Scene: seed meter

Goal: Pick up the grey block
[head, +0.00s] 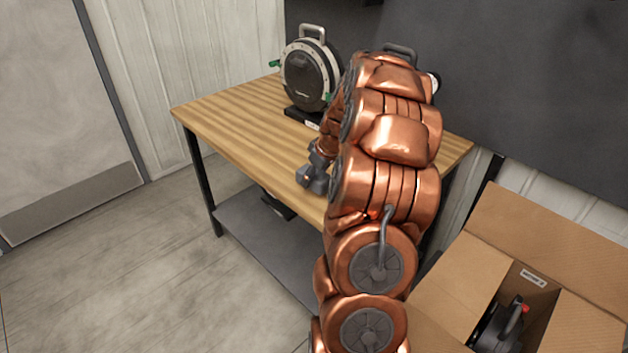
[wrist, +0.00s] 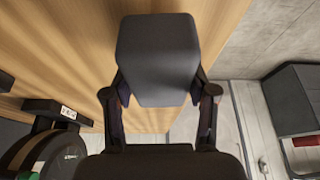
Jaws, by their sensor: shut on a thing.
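The grey block (wrist: 158,55) is a dark, smooth box shape in the middle of the wrist view. My gripper (wrist: 160,95) is shut on it, with one finger on each side of its lower part. Wooden tabletop shows behind the block; how far it is above the table is unclear. In the head view my gripper (head: 315,178) is small, over the table's front edge, and partly hidden by my copper-coloured arm. The block cannot be told apart from the gripper there.
A round black device (head: 308,75) with a top handle stands on the wooden table (head: 235,120). A lower shelf (head: 260,240) holds a dark object (head: 277,205). An open cardboard box (head: 450,275) at right holds a black item (head: 500,325). Floor at left is clear.

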